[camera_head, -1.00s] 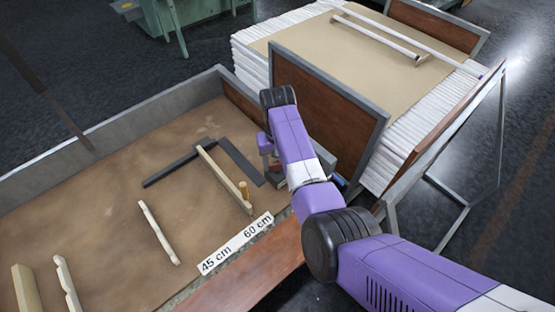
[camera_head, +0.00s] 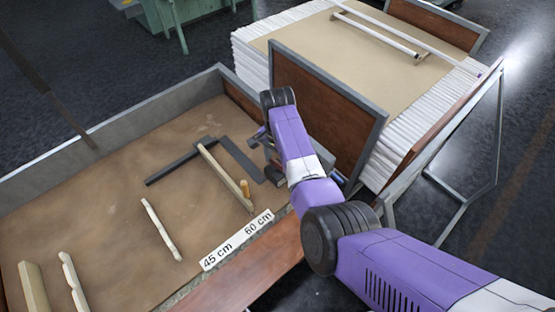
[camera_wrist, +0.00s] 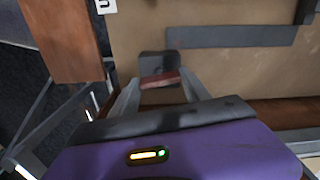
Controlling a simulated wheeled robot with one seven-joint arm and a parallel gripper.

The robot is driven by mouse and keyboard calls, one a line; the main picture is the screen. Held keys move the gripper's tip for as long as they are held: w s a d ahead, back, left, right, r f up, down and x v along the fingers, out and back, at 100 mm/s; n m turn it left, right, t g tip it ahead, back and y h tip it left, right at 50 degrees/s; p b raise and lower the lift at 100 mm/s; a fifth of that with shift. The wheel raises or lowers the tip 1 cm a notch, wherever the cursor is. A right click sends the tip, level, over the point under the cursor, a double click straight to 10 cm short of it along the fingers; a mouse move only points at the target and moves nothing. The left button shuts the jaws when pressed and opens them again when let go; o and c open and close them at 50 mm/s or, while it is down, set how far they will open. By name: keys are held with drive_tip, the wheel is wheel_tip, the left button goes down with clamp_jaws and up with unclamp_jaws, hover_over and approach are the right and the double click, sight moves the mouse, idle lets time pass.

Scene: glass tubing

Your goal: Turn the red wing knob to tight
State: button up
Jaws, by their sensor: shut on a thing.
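The red wing knob (camera_wrist: 160,80) shows in the wrist view as a short reddish bar in front of a dark grey block (camera_wrist: 157,62). My gripper (camera_wrist: 158,85) has one finger on each side of the knob and is shut on it. In the head view my arm covers the knob, and the gripper is mostly hidden beside the dark angled stop (camera_head: 240,160). The knob's tightness cannot be read from these views.
A brown-topped bench (camera_head: 110,195) holds a pale wooden strip (camera_head: 225,170), several loose sticks and a label strip (camera_head: 238,240) reading 45 cm and 60 cm. A framed brown panel (camera_head: 335,110) and stacked white tubing (camera_head: 250,60) stand close on the right.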

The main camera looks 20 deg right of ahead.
sight(277, 162)
drive_tip(key=shift+w+r+m, duration=0.1)
drive_tip(key=shift+m, duration=0.9)
drive_tip(key=o, duration=1.4)
drive_tip(key=shift+r, duration=3.9)
